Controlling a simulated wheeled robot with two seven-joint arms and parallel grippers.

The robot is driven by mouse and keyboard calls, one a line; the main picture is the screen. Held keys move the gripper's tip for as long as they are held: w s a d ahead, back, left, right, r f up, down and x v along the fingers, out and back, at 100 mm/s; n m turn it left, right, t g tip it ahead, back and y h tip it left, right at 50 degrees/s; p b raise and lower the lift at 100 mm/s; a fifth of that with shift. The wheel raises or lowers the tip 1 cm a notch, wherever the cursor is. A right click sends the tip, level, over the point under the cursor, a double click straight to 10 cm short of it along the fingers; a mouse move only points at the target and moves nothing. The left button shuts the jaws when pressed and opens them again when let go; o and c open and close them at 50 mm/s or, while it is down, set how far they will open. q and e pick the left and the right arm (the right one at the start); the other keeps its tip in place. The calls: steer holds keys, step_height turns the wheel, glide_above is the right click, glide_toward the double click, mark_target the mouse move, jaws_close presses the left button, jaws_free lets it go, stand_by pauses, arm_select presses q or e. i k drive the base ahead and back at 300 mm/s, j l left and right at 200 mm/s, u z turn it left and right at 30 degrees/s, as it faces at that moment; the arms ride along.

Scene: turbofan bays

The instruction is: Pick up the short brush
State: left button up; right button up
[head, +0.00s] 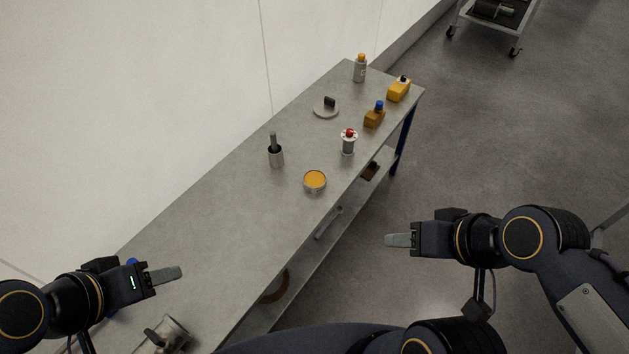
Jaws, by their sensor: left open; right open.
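A small brush-like item (273,141) stands upright in a grey cup on the workbench, its handle pointing up. It looks like the short brush; its lower end is hidden in the cup. My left gripper (180,272) is over the near left part of the bench, open and empty, well short of the brush. My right gripper (388,240) is open and empty, out over the floor to the right of the bench. Both grippers are seen edge-on, so the gap between their fingers barely shows.
On the grey bench (215,235) are an orange-filled tin (315,180), a red-topped spool-like item (348,143), a round plate with a dark block (326,110), and several bottles. A metal pot (165,338) stands at the near end. A wall borders the left.

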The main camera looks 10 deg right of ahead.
mark_target(273, 134)
steer(key=i+l+u, duration=0.1)
steer(key=i+l, duration=0.15)
steer(key=i+l+u, duration=0.15)
steer(key=l, duration=0.35)
steer(key=i+l+u, duration=0.1)
steer(key=i+l, duration=0.15)
steer(key=l, duration=0.15)
steer(key=i+l+u, duration=0.1)
steer(key=l, duration=0.3)
steer(key=i+l+u, duration=0.1)
steer(key=l, duration=0.35)
steer(key=i+l+u, duration=0.15)
steer(key=l, duration=0.3)
steer(key=i+l+u, duration=0.1)
steer(key=i+l, duration=0.15)
steer(key=l, duration=0.2)
steer(key=i+l+u, duration=0.1)
steer(key=l, duration=0.4)
